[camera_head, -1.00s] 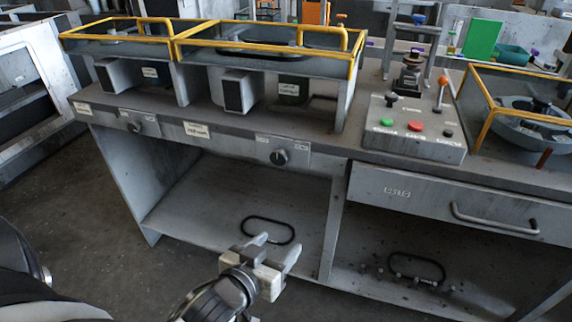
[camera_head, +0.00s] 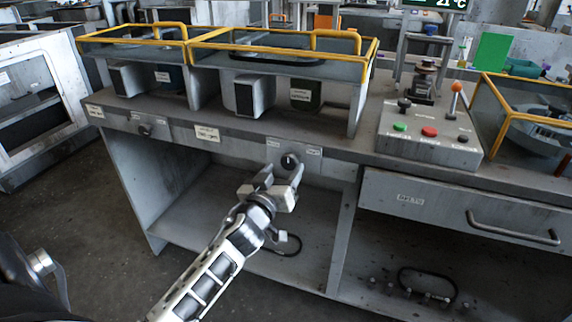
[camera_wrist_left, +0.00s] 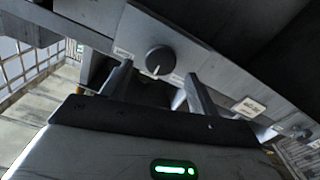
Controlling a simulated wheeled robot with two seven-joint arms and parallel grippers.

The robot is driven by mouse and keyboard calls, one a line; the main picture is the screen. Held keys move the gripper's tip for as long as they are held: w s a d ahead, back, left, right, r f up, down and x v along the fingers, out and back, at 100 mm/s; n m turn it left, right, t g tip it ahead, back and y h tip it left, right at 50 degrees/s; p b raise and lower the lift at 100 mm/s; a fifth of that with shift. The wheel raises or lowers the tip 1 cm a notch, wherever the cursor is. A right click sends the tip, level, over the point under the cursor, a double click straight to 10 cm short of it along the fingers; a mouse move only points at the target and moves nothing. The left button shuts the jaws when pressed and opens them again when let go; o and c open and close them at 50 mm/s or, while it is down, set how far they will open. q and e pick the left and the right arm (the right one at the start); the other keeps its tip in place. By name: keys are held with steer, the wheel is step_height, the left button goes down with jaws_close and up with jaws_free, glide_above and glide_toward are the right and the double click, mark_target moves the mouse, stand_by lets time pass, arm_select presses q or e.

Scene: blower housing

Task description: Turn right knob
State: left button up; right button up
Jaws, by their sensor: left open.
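The right knob (camera_head: 289,162) is a round black dial on a light plate on the front edge of the workbench. In the left wrist view the right knob (camera_wrist_left: 160,60) shows a white mark at its lower edge, beyond and between my fingertips. The left knob (camera_head: 145,130) is farther left on the same edge. My left gripper (camera_head: 284,172) is open just in front of the right knob, its fingers pointing at it. In the left wrist view my left gripper (camera_wrist_left: 158,76) holds nothing. Contact with the knob cannot be told.
Yellow-railed housings (camera_head: 285,45) stand on the bench top. A control box (camera_head: 428,138) with green and red buttons sits to the right, above a drawer (camera_head: 455,205). The open shelf (camera_head: 200,215) below holds a black belt loop.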

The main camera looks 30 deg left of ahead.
mark_target(288, 162)
arm_select(q)
steer(key=shift+x, duration=1.55)
steer(key=shift+d, duration=0.1)
steer(key=shift+c, duration=0.2)
steer(key=c, duration=0.9)
steer(key=shift+m, duration=0.3)
